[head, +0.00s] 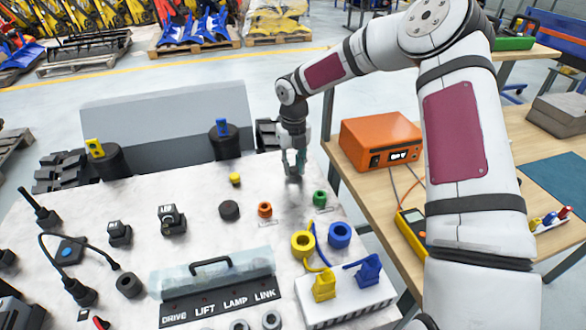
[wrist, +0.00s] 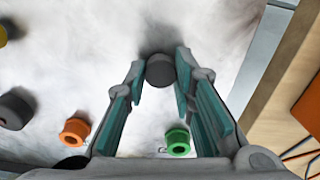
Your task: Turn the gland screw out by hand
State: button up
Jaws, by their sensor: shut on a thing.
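The gland screw (wrist: 160,71) looks like a short dark grey round piece at the right back of the pale panel. It stands between the fingertips of my gripper (wrist: 158,68), which is shut on it. In the head view my gripper (head: 293,168) points down at the panel, and its fingers largely hide the screw. Whether the screw still sits in the panel or stands clear of it I cannot tell.
An orange nut (head: 265,209), a green nut (head: 320,198), a black knob (head: 229,210) and a yellow knob (head: 235,179) stand near my gripper. A wooden bench (head: 375,183) with an orange box (head: 380,138) is to the right. Panel around the screw is bare.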

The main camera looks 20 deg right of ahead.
jog(key=n, duration=0.4)
jog(key=shift+s+f+n, duration=0.1)
jog(key=shift+f+n, duration=0.1)
jog(key=shift+n, duration=0.2)
jog(key=shift+a+f+n+b, duration=0.15)
jog(key=shift+f+n+b, duration=0.2)
jog(key=shift+b, duration=0.8)
jog(key=shift+r+b, duration=0.15)
jog(key=shift+b, duration=0.15)
jog(key=shift+r+n, duration=0.3)
jog(key=shift+n, duration=0.05)
jog(key=o, duration=0.9)
jog(key=shift+o, duration=0.2)
jog(key=shift+r, duration=0.1)
